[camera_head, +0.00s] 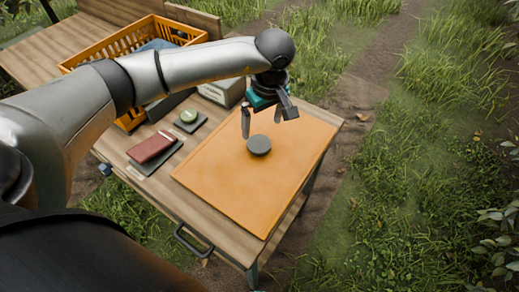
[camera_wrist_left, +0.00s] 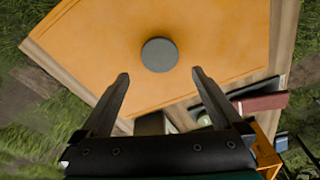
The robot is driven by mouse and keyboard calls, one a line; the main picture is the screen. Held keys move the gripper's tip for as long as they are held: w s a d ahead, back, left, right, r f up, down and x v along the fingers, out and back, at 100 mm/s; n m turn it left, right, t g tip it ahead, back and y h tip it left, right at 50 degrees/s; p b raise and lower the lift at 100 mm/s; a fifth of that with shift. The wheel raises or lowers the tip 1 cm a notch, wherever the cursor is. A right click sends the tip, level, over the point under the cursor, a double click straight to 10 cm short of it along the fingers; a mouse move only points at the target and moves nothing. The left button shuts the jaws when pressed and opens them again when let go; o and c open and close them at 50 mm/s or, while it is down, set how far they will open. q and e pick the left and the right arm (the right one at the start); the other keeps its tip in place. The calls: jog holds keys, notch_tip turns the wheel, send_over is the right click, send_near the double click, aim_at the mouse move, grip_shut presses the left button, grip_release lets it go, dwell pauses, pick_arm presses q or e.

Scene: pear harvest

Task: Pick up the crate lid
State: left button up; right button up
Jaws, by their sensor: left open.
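The crate lid (camera_head: 225,185) is a flat orange panel lying on the wooden table. A round dark grey knob (camera_head: 259,145) stands up from its middle. My left gripper (camera_head: 262,128) is open and empty, just above and behind the knob in the head view. In the left wrist view, the lid (camera_wrist_left: 215,25) fills the upper middle, and the knob (camera_wrist_left: 159,54) lies ahead of the two spread fingertips (camera_wrist_left: 160,74), apart from them. My right gripper is not in view.
An orange crate (camera_head: 158,31) stands at the back left, partly hidden by my arm. A red book (camera_head: 152,147), a small round green item (camera_head: 189,116) on a dark pad and a pale box (camera_head: 222,92) lie left of the lid. Grass surrounds the table (camera_head: 325,118).

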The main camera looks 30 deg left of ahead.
aim_at(259, 143)
pick_arm(q)
notch_tip(259, 143, down, 3)
jog(key=shift+w+a+r, duration=0.1)
jog(key=shift+a+r, duration=0.05)
jog(key=shift+r, duration=0.05)
jog(key=shift+f, duration=0.45)
jog(key=f, duration=0.4)
jog(key=shift+w+a+f+b, duration=0.25)
jog(key=shift+a+f+b, duration=0.1)
jog(key=shift+a+b, duration=0.05)
jog(key=shift+r, duration=0.1)
jog(key=c, duration=1.5)
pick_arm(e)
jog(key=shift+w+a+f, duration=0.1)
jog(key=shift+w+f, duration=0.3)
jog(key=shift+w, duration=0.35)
